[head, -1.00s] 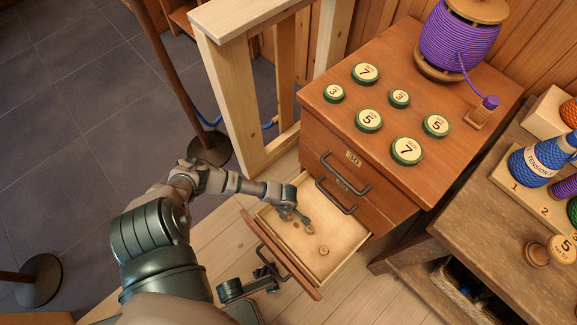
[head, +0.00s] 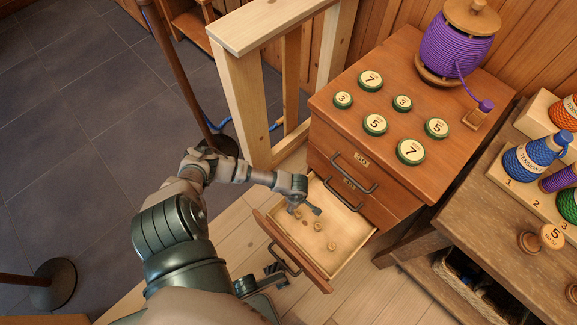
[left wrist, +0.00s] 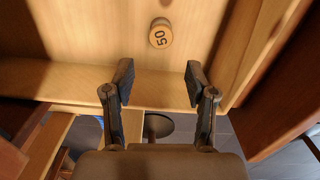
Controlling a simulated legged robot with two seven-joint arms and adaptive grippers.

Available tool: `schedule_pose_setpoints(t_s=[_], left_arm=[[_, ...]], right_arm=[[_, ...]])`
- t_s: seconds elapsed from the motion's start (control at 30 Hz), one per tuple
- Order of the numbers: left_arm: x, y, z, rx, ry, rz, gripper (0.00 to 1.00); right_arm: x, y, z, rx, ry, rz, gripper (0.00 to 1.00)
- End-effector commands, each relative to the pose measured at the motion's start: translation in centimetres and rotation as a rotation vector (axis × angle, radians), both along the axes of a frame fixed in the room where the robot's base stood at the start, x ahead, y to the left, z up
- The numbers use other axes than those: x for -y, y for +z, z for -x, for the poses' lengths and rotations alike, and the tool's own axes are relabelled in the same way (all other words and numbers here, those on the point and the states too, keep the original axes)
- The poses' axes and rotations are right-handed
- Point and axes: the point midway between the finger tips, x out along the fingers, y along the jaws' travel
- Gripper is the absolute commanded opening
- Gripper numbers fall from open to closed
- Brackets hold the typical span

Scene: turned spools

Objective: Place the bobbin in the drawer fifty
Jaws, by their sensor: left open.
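The small round wooden bobbin marked 50 (left wrist: 161,33) lies in the open drawer, on its floor. In the head view it is the small pale disc (head: 331,246) near the drawer's right side. My left gripper (head: 306,208) is over the drawer, open and empty. In the left wrist view its open fingers (left wrist: 158,72) are apart, with the bobbin beyond the tips, not between them.
The cabinet (head: 420,80) carries several green-rimmed numbered discs and a large purple spool (head: 455,45). Two shut drawers with handles sit above the open one. A wooden railing (head: 240,85) stands left of it. A side bench (head: 470,215) with spools is at right.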

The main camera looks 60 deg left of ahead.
Motion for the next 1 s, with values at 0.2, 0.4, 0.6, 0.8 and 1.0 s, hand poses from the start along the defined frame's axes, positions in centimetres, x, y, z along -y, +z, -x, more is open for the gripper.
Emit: schedule_pose_setpoints(t_s=[0.2,0.4,0.6,0.8,1.0], left_arm=[[0.0,3.4,0.0,0.000,-0.001,0.000,0.56],[0.0,3.7,0.1,-0.004,0.000,0.001,0.56],[0.0,3.6,0.1,-0.004,0.000,0.001,0.56],[0.0,3.7,0.1,-0.003,0.000,0.000,0.56],[1.4,3.6,0.2,0.006,0.012,0.045,0.56]], right_arm=[[0.1,0.9,1.3,-0.006,0.001,-0.004,0.40],[0.1,0.8,1.5,-0.011,0.001,-0.005,0.40],[0.1,0.6,1.3,-0.014,0.001,-0.004,0.40],[0.1,0.6,1.3,-0.013,0.002,-0.004,0.40],[0.2,0.7,1.5,-0.012,0.000,-0.005,0.40]])
